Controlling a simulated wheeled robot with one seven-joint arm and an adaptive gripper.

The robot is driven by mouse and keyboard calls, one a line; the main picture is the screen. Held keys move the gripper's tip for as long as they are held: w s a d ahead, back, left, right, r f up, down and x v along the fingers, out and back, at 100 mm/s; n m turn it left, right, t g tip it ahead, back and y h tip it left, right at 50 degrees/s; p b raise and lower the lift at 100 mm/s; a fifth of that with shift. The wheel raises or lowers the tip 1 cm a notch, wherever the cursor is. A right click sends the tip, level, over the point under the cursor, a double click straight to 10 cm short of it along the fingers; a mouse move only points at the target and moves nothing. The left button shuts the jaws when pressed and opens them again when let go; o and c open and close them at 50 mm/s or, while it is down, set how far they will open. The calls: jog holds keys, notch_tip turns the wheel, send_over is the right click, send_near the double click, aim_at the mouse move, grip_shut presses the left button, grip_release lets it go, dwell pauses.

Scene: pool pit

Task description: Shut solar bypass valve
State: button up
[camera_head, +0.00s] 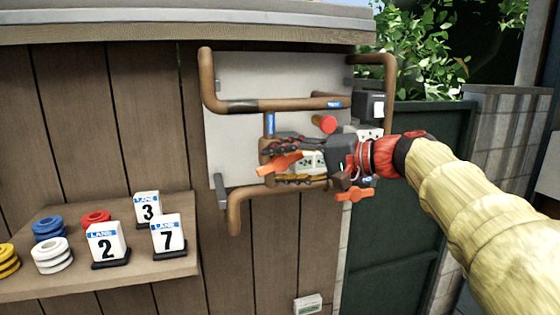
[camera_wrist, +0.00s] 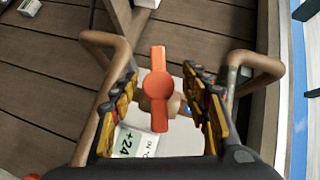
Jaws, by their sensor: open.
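An orange valve handle (camera_head: 280,164) sits on the copper pipework of the wall panel. In the wrist view the orange handle (camera_wrist: 158,88) stands lengthwise between my fingers, with a gap on each side. My gripper (camera_head: 270,162) is open around it, one finger above and one below in the head view. A second orange handle (camera_head: 353,193) is lower right, beneath my wrist. The blue pipe labels are too small to read, so I cannot tell which valve is the solar bypass.
Copper pipes (camera_head: 236,106) frame the pale panel (camera_head: 250,75). A red knob (camera_head: 325,123) and a dark box (camera_head: 370,106) are close to my gripper. A wooden shelf (camera_head: 150,277) at lower left holds lane number blocks (camera_head: 107,243) and coloured ring stacks (camera_head: 52,255).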

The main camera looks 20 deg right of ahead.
jog(key=shift+w+a+f, duration=0.1)
jog(key=shift+w+f, duration=0.1)
jog(key=shift+w, duration=0.25)
jog(key=shift+s, duration=0.1)
jog(key=shift+c, duration=0.4)
jog(key=c, duration=1)
